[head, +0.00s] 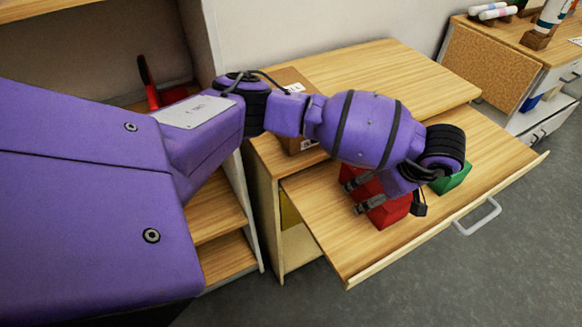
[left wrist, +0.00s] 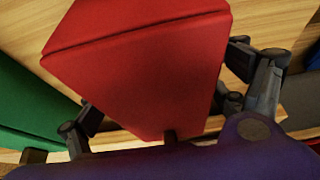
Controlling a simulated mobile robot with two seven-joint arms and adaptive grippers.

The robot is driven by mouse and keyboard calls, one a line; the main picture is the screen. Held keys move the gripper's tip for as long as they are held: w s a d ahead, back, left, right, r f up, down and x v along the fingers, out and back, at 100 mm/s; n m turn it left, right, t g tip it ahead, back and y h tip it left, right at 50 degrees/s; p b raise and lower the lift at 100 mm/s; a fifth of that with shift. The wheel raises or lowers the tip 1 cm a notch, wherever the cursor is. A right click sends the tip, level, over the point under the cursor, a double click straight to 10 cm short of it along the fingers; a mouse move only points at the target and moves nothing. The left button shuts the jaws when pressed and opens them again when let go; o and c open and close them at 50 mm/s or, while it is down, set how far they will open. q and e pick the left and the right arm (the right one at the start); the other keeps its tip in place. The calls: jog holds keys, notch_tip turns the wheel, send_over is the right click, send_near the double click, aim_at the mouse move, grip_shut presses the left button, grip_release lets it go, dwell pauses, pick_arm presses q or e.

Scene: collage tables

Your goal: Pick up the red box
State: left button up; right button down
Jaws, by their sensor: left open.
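The red box (head: 392,212) stands on the pulled-out wooden board of the desk, partly hidden under my left gripper (head: 358,197) in the head view. In the left wrist view the red box (left wrist: 145,75) fills the middle. My left gripper (left wrist: 158,120) is open there, with one finger on each side of the red box. I cannot tell whether the fingers touch it. My right gripper is in neither view.
A green box (head: 455,178) stands just right of the red box; it also shows at the left wrist view's left edge (left wrist: 28,105). A brown cardboard box (head: 287,78) sits on the desk behind my arm. The board's (head: 350,255) front left is clear.

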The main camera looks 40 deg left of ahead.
pick_arm(q)
jog(key=c, duration=1.3)
jog(key=shift+r, duration=0.1)
jog(key=shift+r, duration=0.1)
